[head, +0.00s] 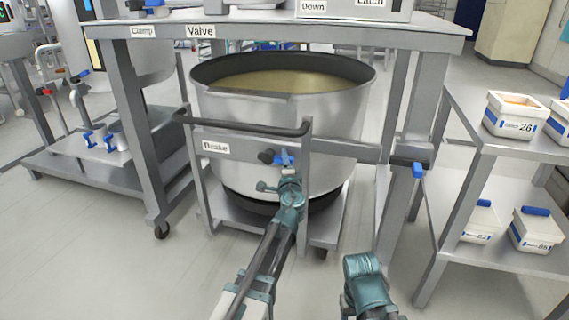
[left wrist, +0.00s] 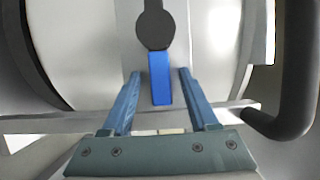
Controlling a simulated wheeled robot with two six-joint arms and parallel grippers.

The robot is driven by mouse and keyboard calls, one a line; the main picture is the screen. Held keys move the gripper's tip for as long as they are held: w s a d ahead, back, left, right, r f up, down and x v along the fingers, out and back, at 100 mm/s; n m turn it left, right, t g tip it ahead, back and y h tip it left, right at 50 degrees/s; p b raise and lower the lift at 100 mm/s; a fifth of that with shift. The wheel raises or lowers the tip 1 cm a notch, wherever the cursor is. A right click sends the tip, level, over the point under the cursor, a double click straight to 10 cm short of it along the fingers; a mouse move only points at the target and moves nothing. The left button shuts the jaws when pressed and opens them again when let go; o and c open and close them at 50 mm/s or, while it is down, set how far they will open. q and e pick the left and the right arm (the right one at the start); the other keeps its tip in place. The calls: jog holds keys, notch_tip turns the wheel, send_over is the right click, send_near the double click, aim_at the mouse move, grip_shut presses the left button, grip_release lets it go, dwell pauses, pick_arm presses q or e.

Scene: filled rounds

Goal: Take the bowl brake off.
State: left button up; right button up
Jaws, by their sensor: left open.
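The large steel bowl (head: 235,112), filled with a tan mass, stands on a wheeled trolley under the table. A label "Brake" (head: 217,147) is on the trolley's front bar. To its right is the brake lever (head: 285,157), with a blue handle. In the left wrist view the blue handle (left wrist: 160,80) extends down from a dark round pivot (left wrist: 155,25). My left gripper (left wrist: 157,95) is open, one finger on each side of the handle, with visible gaps. In the head view its wrist largely hides the fingers. Only teal links of my right arm show; its gripper is not visible.
A dark push handle (head: 245,128) juts out at the trolley's front, close right of my gripper in the wrist view. Another blue lever (head: 408,168) is on the table's right leg. A rack (head: 485,150) with white tubs stands at right. Open floor lies front left.

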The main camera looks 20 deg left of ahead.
pick_arm(q)
grip_shut()
dwell(1.4)
